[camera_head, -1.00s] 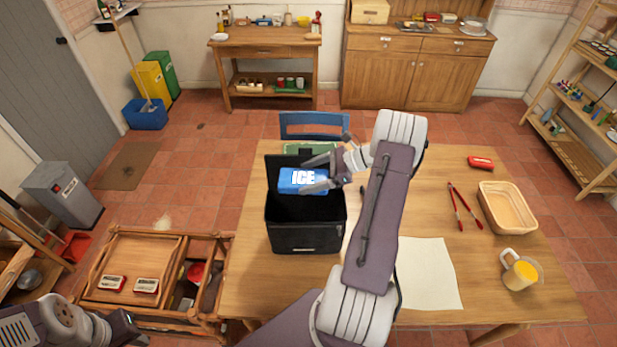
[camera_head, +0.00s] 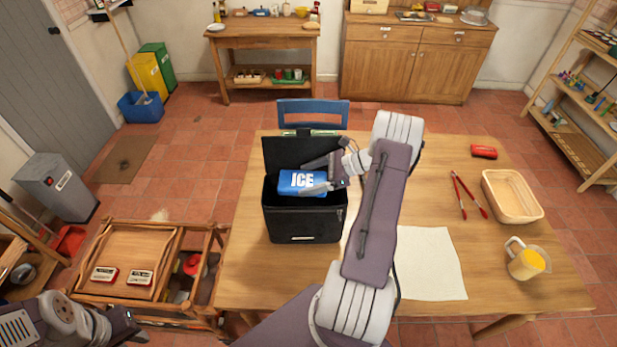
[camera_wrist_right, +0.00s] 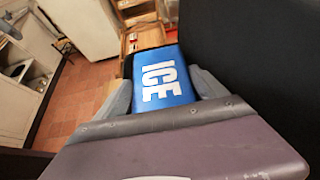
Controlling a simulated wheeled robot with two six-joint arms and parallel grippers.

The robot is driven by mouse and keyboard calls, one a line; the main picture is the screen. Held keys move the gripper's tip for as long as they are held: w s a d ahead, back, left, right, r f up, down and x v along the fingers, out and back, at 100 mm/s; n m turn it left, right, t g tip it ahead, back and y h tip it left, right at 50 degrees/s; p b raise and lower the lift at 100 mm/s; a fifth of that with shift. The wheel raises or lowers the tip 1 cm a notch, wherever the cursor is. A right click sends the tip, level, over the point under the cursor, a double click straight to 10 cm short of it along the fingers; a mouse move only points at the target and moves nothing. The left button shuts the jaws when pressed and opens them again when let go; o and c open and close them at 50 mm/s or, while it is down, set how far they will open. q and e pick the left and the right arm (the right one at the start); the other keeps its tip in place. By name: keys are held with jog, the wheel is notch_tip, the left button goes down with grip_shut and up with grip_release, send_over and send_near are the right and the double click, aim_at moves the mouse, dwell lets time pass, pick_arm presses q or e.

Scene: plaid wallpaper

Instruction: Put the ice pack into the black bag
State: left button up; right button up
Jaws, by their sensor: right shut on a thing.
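The blue ice pack (camera_head: 301,182) with white "ICE" lettering is at the mouth of the open black bag (camera_head: 303,222), whose lid stands up at the back. My right gripper (camera_head: 318,178) is shut on the ice pack from the right side. In the right wrist view the ice pack (camera_wrist_right: 162,82) sits between the two fingers, with a dark bag wall (camera_wrist_right: 255,50) close beside it. The bag's inside below the pack is mostly hidden. My left arm shows at the lower left of the head view; its gripper fingers are not clearly visible.
The bag stands on the wooden table (camera_head: 245,275). To the right are a white sheet (camera_head: 430,265), red tongs (camera_head: 468,195), a tan basket (camera_head: 512,196), a red item (camera_head: 484,152) and a jug of yellow liquid (camera_head: 526,263). A wooden rack (camera_head: 125,262) stands at left.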

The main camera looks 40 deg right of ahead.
dwell(0.4)
jog(key=o, duration=1.8)
jog(key=shift+r, duration=0.1)
jog(key=shift+s+d, duration=0.15)
jog(key=shift+d, duration=0.1)
jog(key=b+v, duration=0.2)
jog(key=v, duration=0.6)
jog(key=shift+s+d+r, duration=0.1)
jog(key=shift+s+r, duration=0.1)
jog(key=shift+r, duration=0.05)
